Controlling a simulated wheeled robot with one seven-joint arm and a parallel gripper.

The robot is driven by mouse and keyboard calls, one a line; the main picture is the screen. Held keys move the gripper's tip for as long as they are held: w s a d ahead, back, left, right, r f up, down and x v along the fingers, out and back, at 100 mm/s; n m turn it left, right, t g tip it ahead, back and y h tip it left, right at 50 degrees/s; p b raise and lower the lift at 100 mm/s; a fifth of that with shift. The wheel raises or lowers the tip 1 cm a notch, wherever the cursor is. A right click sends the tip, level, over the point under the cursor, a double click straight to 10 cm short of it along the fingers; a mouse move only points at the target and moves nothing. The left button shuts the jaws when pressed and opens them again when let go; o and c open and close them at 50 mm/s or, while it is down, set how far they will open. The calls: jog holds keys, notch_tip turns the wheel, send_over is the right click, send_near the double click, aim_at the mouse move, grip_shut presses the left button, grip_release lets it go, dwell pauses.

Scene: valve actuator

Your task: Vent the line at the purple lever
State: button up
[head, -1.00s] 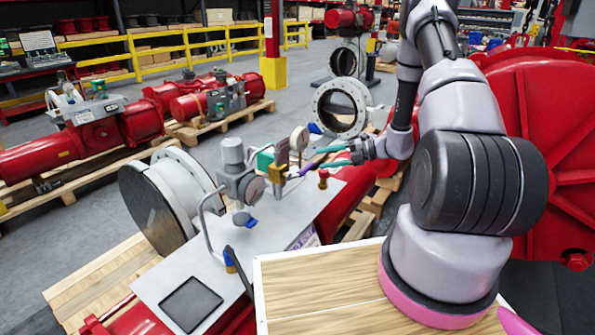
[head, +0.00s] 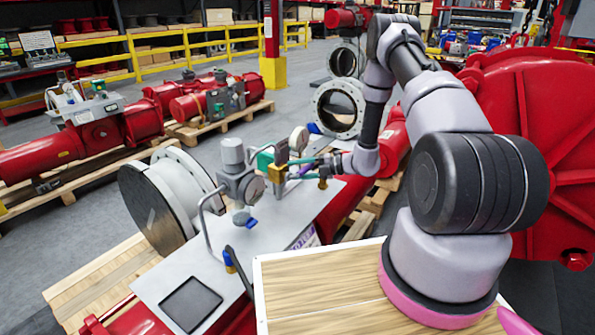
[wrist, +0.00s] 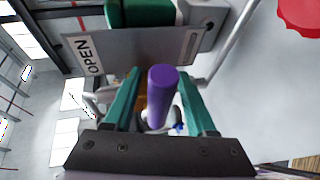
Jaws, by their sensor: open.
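The purple lever (wrist: 163,95) is a short round bar pointing towards the wrist camera. In the head view it is small and mostly hidden at the brass valve block (head: 278,173). My gripper (wrist: 160,76) is open, with one teal finger on each side of the lever. Gaps show between lever and fingers in the wrist view. In the head view my gripper (head: 292,170) reaches in from the right, with its fingertips at the brass block. How deep the lever sits between the fingers is hard to tell.
A grey plate marked OPEN (wrist: 130,52) and a green part (wrist: 145,12) lie beyond the fingers. A red round part (wrist: 300,14) is at the upper right. Gauges and a grey regulator (head: 238,180) stand left of my gripper. The metal panel's front is mostly clear.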

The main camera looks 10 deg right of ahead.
jog(key=shift+a, duration=0.1)
grip_shut()
dwell(1.4)
